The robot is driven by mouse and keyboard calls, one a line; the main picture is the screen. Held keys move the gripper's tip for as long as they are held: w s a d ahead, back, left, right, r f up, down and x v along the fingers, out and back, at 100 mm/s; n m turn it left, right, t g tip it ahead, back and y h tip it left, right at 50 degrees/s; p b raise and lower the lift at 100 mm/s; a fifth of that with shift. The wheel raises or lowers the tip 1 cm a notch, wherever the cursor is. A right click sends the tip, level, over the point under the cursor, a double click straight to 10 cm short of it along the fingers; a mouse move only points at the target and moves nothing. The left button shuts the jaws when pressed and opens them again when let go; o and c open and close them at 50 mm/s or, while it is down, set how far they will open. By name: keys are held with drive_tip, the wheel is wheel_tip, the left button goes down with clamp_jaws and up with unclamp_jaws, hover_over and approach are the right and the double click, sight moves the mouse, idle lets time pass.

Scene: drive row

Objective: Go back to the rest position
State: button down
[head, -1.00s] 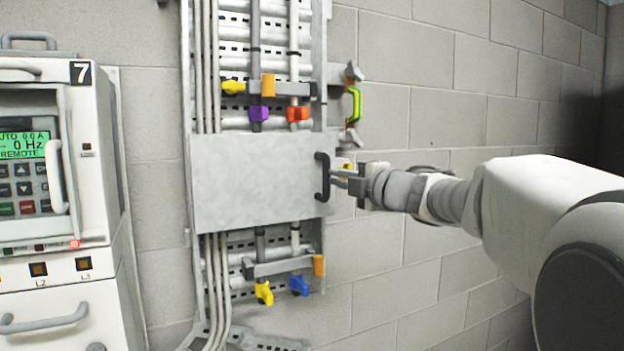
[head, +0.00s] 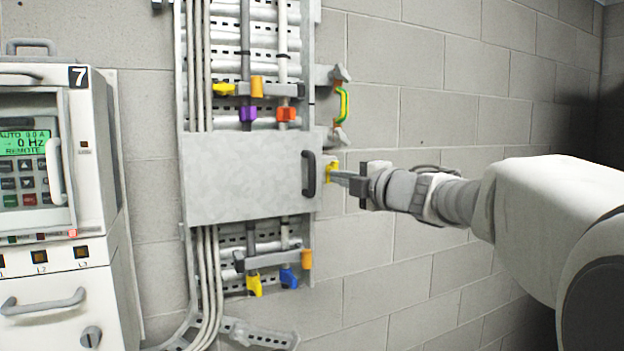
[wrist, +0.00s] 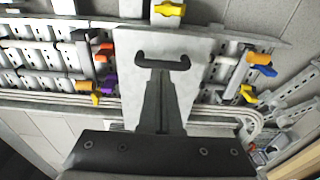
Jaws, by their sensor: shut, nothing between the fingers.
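My gripper (head: 334,176) is shut and empty, with its fingers pointing left. It is just right of the dark handle (head: 309,173) on the flat grey cover plate (head: 245,190), with a small gap between them in the head view. In the wrist view the closed fingers (wrist: 160,76) point toward the handle (wrist: 162,60), which sits just beyond their tips on the plate (wrist: 185,85). My forearm reaches in from the right. No rest position is marked in the views.
A yellow knob (head: 331,168) shows right behind my fingertips. Yellow, purple and orange knobs (head: 248,114) sit above the plate, yellow and blue ones (head: 288,276) below. A drive cabinet (head: 95,180) stands left. The right wall is bare.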

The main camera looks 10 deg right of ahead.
drive_tip(key=s+d+f+m+t+h+b, duration=0.1)
drive_tip(key=s+d+f+m+h, duration=0.1)
drive_tip(key=s+d+m+h, duration=0.75)
drive_tip(key=s+a+f+m+g, duration=0.3)
drive_tip(key=s+f+m+g, duration=0.1)
drive_tip(key=s+f, duration=0.4)
drive_tip(key=s+a+f+m+g+y, duration=0.1)
drive_tip(key=s+a+f+m+g, duration=0.2)
drive_tip(key=s+f, duration=0.5)
drive_tip(key=s+a+f+m+g+y+b, duration=0.1)
drive_tip(key=s+a+f+m+g, duration=0.3)
drive_tip(key=s+f, duration=0.5)
drive_tip(key=shift+f+m+g, duration=0.4)
drive_tip(key=shift+f+m, duration=0.4)
drive_tip(key=shift+m, duration=0.25)
drive_tip(key=shift+y, duration=0.25)
